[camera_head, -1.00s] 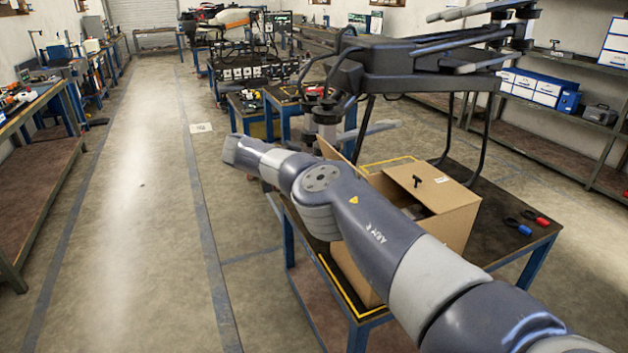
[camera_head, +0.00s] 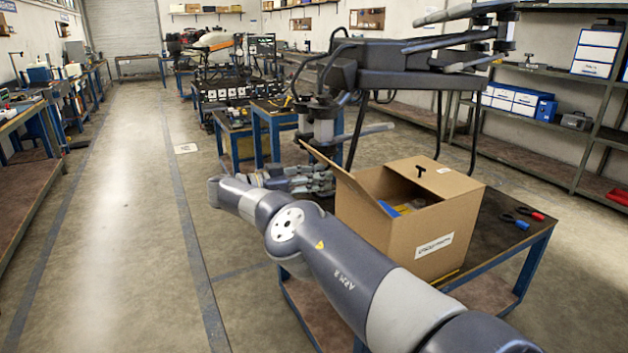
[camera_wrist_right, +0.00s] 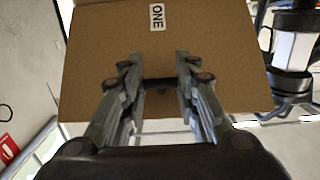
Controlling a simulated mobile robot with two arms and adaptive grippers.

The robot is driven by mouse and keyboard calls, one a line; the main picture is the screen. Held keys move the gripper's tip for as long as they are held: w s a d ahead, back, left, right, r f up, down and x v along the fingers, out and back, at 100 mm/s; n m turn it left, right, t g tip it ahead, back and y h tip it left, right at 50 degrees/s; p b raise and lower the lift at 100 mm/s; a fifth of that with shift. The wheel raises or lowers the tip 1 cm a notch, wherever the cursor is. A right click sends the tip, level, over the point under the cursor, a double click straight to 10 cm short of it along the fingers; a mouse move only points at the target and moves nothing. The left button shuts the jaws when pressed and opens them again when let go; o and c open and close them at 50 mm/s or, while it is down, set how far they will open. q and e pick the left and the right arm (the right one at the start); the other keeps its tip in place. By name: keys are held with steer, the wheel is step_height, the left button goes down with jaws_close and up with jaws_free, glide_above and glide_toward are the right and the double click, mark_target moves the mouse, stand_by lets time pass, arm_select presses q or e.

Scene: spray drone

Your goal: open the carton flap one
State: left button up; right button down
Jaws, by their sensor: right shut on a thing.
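The brown carton (camera_head: 415,225) stands on a dark-topped table, its top partly open with something blue and yellow inside. Flap one (camera_head: 345,178) stands up and leans outward to the left in the head view. In the right wrist view its brown face (camera_wrist_right: 200,45) carries a "ONE" label. My right gripper (camera_head: 325,182) is at the flap's outer side. In the right wrist view its fingers (camera_wrist_right: 160,85) are shut on the flap's black handle (camera_wrist_right: 160,84). Another flap (camera_head: 440,178), with a black T-shaped handle, lies on the carton's right side. My left gripper is not seen.
A large dark drone (camera_head: 410,65) stands on legs behind the carton, its parts close to my right gripper. The floor (camera_head: 130,200) at left is clear.

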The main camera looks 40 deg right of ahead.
steer(key=shift+s+d+f, duration=0.1)
steer(key=shift+d+f, duration=0.1)
steer(key=shift+f, duration=0.2)
steer(key=c, duration=1.6)
jaws_free()
steer(key=o, duration=0.4)
steer(key=shift+d+f, duration=0.1)
steer(key=shift+d, duration=0.1)
steer(key=r, duration=0.9)
steer(key=shift+w+d+r, duration=0.2)
steer(key=shift+d+r, duration=0.1)
steer(key=shift+r, duration=0.1)
